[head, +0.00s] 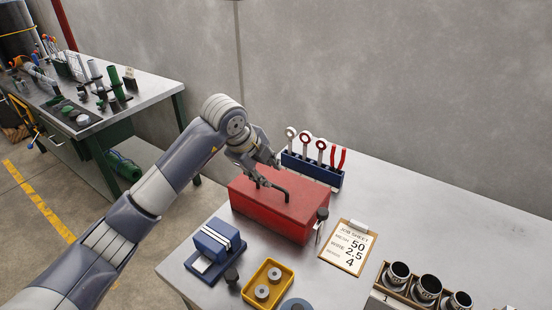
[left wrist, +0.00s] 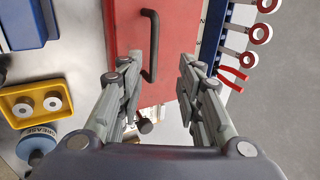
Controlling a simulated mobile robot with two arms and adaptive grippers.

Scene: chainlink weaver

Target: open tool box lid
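The red tool box (head: 272,208) stands on the grey table with its lid shut. A dark bar handle (head: 273,186) runs along the top of the lid. My left gripper (head: 266,173) is over the box, close to the handle. In the left wrist view, my left gripper (left wrist: 157,85) has its fingers spread, with the dark handle (left wrist: 151,45) between and beyond them over the red lid (left wrist: 176,50). I cannot tell whether a finger touches the box. My right gripper is in neither view.
A blue rack (head: 312,170) with wrenches and red pliers stands behind the box. The table's back right is clear.

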